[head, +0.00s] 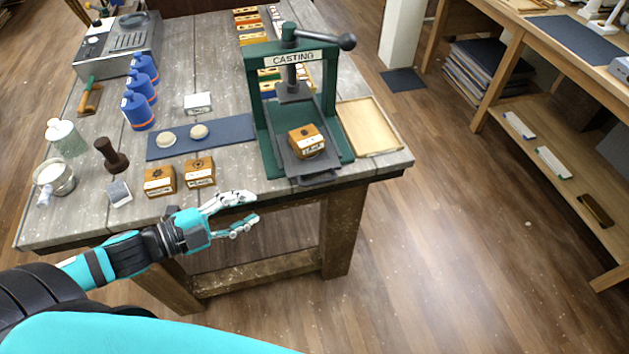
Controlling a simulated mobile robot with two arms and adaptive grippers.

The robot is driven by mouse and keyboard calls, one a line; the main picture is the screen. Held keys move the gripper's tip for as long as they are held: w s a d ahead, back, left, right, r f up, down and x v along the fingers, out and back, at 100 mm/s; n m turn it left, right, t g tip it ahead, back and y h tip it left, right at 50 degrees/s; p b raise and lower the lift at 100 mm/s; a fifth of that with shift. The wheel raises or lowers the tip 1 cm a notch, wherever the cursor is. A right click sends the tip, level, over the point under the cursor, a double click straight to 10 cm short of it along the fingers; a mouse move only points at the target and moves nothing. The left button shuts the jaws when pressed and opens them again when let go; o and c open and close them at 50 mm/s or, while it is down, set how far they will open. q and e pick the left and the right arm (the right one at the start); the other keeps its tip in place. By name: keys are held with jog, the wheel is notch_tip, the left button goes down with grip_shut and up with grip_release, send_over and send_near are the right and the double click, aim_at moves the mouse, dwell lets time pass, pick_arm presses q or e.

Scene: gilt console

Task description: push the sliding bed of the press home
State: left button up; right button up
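The green press (252,110) stands at the right front of the grey wooden table, with a "CASTING" label across its top beam. Its dark sliding bed (318,172) sticks out at the front, towards me. My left gripper (256,208) is in front of the table's front edge, left of and apart from the bed. Its fingers are spread with nothing visible between them. My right gripper does not show.
Two wooden blocks (159,181) (200,172) stand near the front edge, left of the press. A blue mat (225,131) with two pale discs lies behind them. A wooden tray (369,126) lies right of the press. Floor right of the table is open.

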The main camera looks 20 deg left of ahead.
aim_at(308, 185)
pick_arm(q)
jog(key=p+x, duration=0.2)
jog(key=x, duration=1.5)
jog(key=shift+w+d+r, duration=0.1)
jog(key=shift+w+r, duration=0.05)
grip_shut()
